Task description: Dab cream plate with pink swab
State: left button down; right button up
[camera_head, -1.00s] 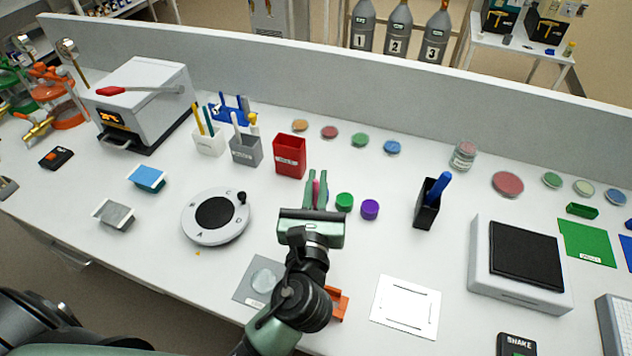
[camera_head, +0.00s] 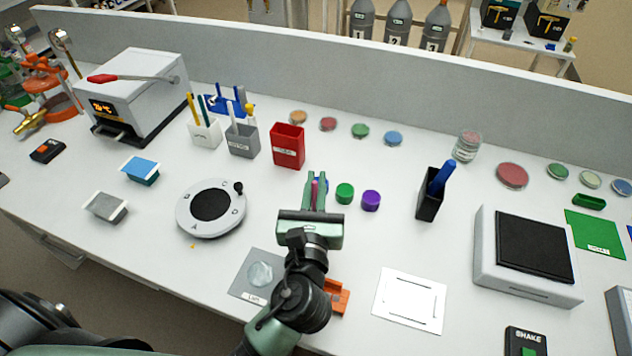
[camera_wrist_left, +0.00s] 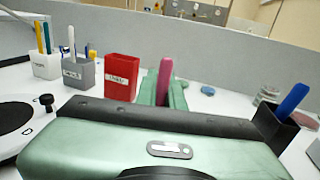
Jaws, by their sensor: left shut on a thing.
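My left gripper (camera_head: 315,183) is shut on the pink swab (camera_wrist_left: 165,80), which stands upright between the green fingers in the left wrist view. In the head view, only a thin pink strip (camera_head: 315,192) shows between the fingers, above the middle of the bench. A pale cream dish (camera_head: 590,179) lies at the far right, between a green dish (camera_head: 557,171) and a blue dish (camera_head: 621,187). The gripper is well to the left of it and apart from it. My right gripper is not in view.
A red bin (camera_head: 288,148) stands behind and left of the gripper. Green (camera_head: 345,193) and purple (camera_head: 371,200) caps sit close to its right. A black holder with a blue item (camera_head: 430,205) and a black-topped box (camera_head: 485,264) stand further right. The bench's front centre-right has a white card (camera_head: 409,298).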

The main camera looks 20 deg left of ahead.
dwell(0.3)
pick_arm(q)
jog(key=shift+p, duration=0.35)
jog(key=shift+f, duration=0.15)
dwell(1.0)
jog(key=shift+f, duration=0.2)
dwell(0.4)
dwell(0.9)
jog(key=shift+r, duration=0.1)
jog(key=shift+r+p, duration=2.45)
jog(key=shift+p, duration=0.3)
